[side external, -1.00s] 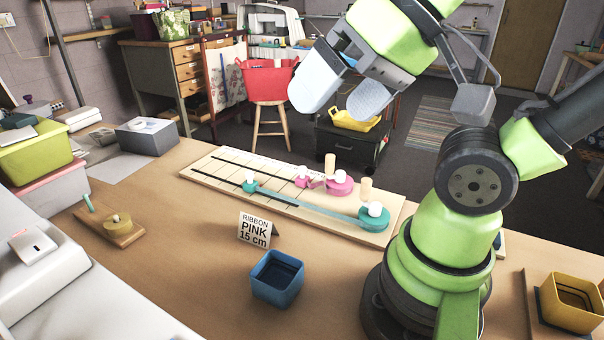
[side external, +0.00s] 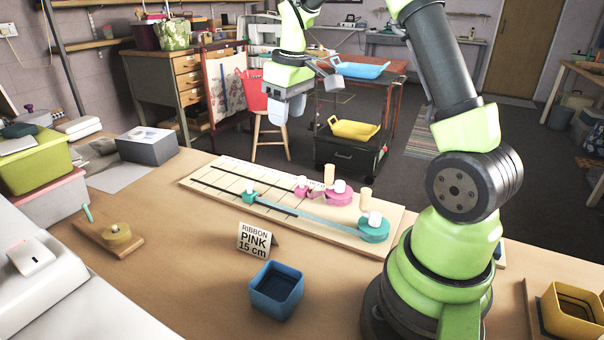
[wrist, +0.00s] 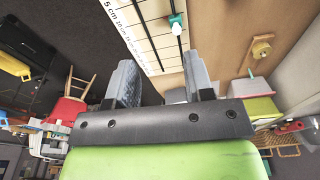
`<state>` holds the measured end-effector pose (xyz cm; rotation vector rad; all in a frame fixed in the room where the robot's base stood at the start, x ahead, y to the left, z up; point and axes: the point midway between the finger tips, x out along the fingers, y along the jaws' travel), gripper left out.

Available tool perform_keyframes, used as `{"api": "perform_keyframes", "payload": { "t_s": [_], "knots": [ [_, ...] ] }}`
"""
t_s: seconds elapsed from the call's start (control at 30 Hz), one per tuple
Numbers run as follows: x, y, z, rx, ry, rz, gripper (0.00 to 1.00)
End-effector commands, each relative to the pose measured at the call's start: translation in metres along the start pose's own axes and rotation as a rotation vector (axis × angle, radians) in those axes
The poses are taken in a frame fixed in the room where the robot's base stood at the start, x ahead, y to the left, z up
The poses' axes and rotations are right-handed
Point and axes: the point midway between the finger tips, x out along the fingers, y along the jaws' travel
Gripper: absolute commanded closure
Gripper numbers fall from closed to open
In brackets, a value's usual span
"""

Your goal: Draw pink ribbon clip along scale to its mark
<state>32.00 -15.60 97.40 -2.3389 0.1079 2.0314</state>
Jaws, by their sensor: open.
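The pink ribbon clip (side external: 302,191) with its white knob stands on the scale board (side external: 215,188), close beside the pink spool (side external: 340,197). A teal clip (side external: 249,197) is farther left on the board, with teal ribbon stretched to the teal spool (side external: 374,232). My gripper (side external: 283,125) is open and empty, fingers pointing down, above and behind the board. In the wrist view my gripper (wrist: 160,75) shows both fingers apart, with the teal clip (wrist: 176,20) and the printed centimetre marks beyond. The pink clip does not show there.
A card (side external: 257,242) reading "RIBBON PINK 15 cm" stands in front of the board. A blue bin (side external: 277,290) is nearer the camera. Two short wooden pegs stand by the spools. A wooden block with a tan disc (side external: 117,236) lies at the left.

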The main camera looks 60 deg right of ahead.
Motion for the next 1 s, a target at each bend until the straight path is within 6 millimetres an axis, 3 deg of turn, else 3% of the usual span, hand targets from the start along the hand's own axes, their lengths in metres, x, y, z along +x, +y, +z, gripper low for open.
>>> {"api": "perform_keyframes", "payload": {
  "t_s": [0.03,0.1,0.3,0.47,0.8,1.0],
  "knots": [
    [0.020,0.016,-0.002,-0.009,-0.038,-0.003,0.52],
    [0.041,0.034,-0.002,-0.032,-0.076,-0.006,0.52],
    [0.077,0.062,0.003,-0.073,-0.135,-0.018,0.52],
    [0.091,0.065,0.006,-0.080,-0.145,-0.022,0.52],
    [0.151,0.063,0.015,-0.079,-0.145,-0.021,0.52],
    [0.174,0.062,0.018,-0.079,-0.143,-0.020,0.52]
  ]
}}
